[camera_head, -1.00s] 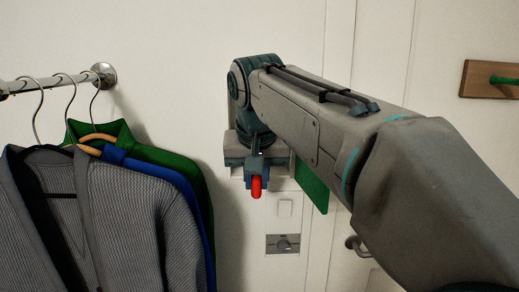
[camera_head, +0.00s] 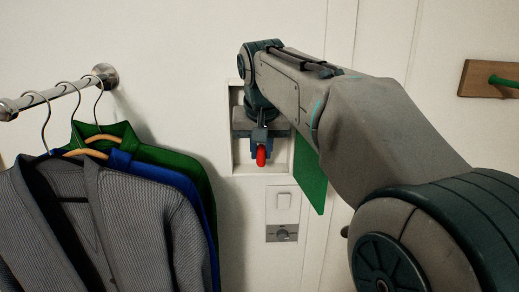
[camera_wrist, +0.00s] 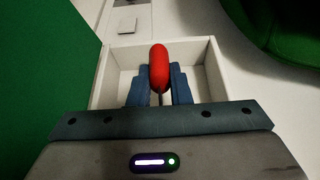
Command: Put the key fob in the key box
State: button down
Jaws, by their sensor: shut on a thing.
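The red key fob (camera_head: 261,156) hangs in my gripper (camera_head: 261,147), in front of the white key box on the wall. The wrist view shows the fob (camera_wrist: 159,68) upright between the two blue fingers of my gripper (camera_wrist: 160,82), which are shut on it. The key box (camera_head: 233,150) is a shallow open recess with a white rim. In the wrist view the box (camera_wrist: 206,52) lies around and beyond the fingers. Its green door (camera_head: 312,178) stands open on the right in the head view. How deep the fob sits relative to the rim is hard to tell.
A light switch (camera_head: 284,202) and a metal lock plate (camera_head: 282,233) are below the box. Garments (camera_head: 110,215) hang from a rail (camera_head: 45,97) on the left. A wooden peg board (camera_head: 490,78) is on the right wall.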

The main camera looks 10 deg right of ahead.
aim_at(260, 153)
jog(key=w, duration=0.1)
jog(key=w+f, duration=0.1)
jog(key=w+f+p, duration=0.1)
jog(key=shift+w+d+f, duration=0.2)
jog(key=shift+w+d, duration=0.2)
jog(key=shift+w+f, duration=0.2)
jog(key=shift+f, duration=0.2)
jog(key=c, duration=1.3)
grip_release()
jog(key=shift+c, duration=0.2)
